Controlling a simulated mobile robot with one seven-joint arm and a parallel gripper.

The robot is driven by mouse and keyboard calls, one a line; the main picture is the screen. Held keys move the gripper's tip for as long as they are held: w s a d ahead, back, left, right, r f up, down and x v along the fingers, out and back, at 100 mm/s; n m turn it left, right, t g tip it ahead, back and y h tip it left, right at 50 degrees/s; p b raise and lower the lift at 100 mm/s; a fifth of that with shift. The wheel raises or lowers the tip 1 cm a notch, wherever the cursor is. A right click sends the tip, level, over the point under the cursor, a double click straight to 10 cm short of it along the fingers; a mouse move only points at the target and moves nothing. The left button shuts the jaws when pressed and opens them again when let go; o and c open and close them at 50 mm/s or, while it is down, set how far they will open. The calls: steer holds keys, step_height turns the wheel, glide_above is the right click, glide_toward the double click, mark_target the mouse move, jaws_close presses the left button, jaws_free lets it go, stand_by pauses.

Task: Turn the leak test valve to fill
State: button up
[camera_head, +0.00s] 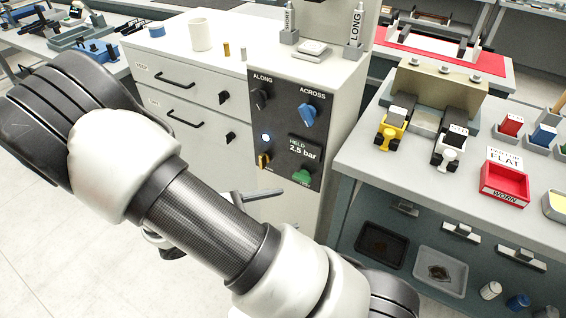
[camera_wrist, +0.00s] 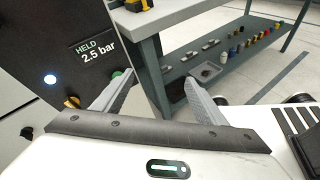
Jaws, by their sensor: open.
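The dark control panel (camera_head: 290,130) is on the front of the white cabinet and carries several knobs. A display (camera_head: 304,151) reads "HELD 2.5 bar", also legible in the wrist view (camera_wrist: 95,50). My gripper is open and empty before the panel.
The right workbench (camera_head: 400,170) stands close beside the cabinet. A red bin (camera_head: 504,184) is on it. Floor at left is clear.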

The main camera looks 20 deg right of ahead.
steer(key=w+a+f+n+t+b, duration=0.2)
steer(key=w+f+n+t, duration=0.1)
steer(key=f+n+t, duration=0.5)
steer(key=n+b, duration=0.1)
steer(key=n, duration=0.1)
glide_toward(300, 181)
steer(key=shift+t, duration=0.3)
steer(key=x, duration=0.9)
steer(key=shift+f, duration=0.1)
steer(key=shift+s, duration=0.1)
steer(key=c, duration=1.1)
